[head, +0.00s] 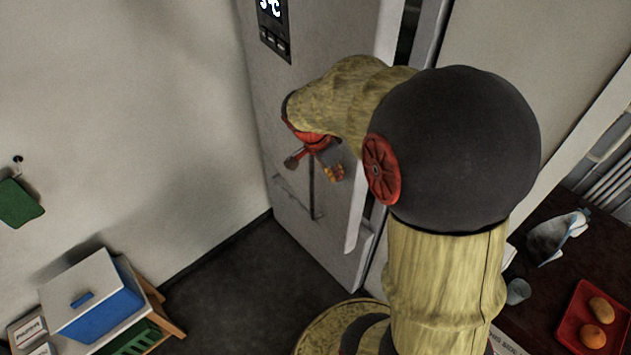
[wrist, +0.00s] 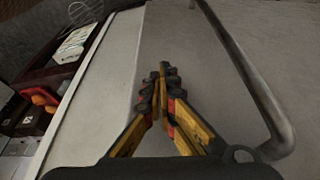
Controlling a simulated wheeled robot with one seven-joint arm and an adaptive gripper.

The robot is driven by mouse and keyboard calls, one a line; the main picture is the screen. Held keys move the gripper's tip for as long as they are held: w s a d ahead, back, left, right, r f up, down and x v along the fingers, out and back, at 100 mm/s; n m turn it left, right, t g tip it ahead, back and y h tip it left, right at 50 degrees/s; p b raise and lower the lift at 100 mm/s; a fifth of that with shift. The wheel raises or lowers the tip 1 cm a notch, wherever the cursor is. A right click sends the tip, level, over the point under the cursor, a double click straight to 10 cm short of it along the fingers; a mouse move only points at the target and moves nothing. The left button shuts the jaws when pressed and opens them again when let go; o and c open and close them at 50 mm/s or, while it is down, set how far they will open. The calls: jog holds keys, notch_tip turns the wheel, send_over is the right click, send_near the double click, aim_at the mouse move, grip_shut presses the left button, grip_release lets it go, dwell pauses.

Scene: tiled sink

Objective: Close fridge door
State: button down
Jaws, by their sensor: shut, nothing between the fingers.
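The fridge door (head: 335,85) is a pale grey panel with a display near its top. A dark gap shows along its right edge, so it looks slightly ajar. A grey bar handle (head: 312,195) is on its front, partly hidden by my gripper. My gripper (head: 322,165) is in front of the door by the handle. In the wrist view my gripper (wrist: 163,72) is shut and empty, its tips together over the door face (wrist: 195,50). The handle (wrist: 250,85) runs along the right of the fingers, apart from the tips. Whether the tips touch the door I cannot tell.
A dark counter at right carries a red tray (head: 570,325) with round orange food and a small cup (head: 517,291). A blue box with a white lid (head: 85,285) stands at lower left. Dark floor (head: 240,290) between the box and the fridge is clear.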

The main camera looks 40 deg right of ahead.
jog(key=s+d, duration=0.1)
jog(key=d, duration=1)
jog(key=shift+s+r+n, duration=0.15)
jog(key=shift+s+n, duration=0.15)
jog(key=shift+s, duration=0.1)
jog(key=shift+d+r, duration=0.1)
jog(key=shift+d, duration=0.1)
jog(key=shift+a, duration=0.1)
